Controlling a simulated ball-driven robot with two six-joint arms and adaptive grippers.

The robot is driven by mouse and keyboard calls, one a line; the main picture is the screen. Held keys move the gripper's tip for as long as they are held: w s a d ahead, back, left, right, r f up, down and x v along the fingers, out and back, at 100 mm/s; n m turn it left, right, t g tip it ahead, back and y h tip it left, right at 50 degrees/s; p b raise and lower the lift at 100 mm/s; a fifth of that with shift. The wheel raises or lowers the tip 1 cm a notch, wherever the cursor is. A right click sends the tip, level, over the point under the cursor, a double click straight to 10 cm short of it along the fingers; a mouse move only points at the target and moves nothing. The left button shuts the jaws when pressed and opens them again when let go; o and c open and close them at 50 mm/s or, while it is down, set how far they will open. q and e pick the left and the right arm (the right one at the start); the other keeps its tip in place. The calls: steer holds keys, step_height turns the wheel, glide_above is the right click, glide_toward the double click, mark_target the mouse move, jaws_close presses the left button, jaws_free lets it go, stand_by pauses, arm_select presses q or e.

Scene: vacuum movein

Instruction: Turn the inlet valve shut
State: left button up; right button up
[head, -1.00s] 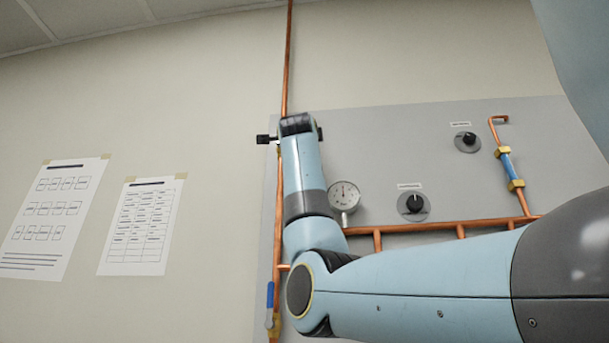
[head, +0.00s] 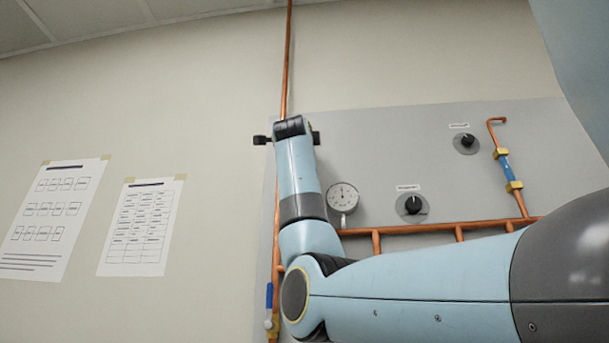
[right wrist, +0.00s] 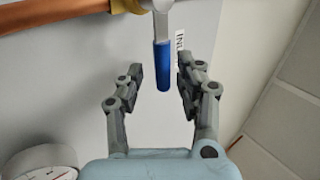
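In the right wrist view, a valve's blue-gripped lever (right wrist: 162,65) points down the picture from a brass fitting (right wrist: 125,5) on a copper pipe. A partly hidden label beside it begins "IN". My right gripper (right wrist: 160,72) is open, with one finger on each side of the blue handle and visible gaps at both sides. My left gripper is not in view.
The grey panel (head: 400,140) carries a round gauge (head: 342,197), two black knobs (head: 412,205) and copper pipes (head: 440,228). Other blue-handled valves sit at the panel's right (head: 506,168) and lower left (head: 269,300). Two paper sheets (head: 140,228) hang on the left wall.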

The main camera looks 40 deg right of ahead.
steer(key=v, duration=1.1)
steer(key=shift+a+f, duration=0.2)
steer(key=shift+f, duration=0.15)
steer(key=shift+s, duration=0.15)
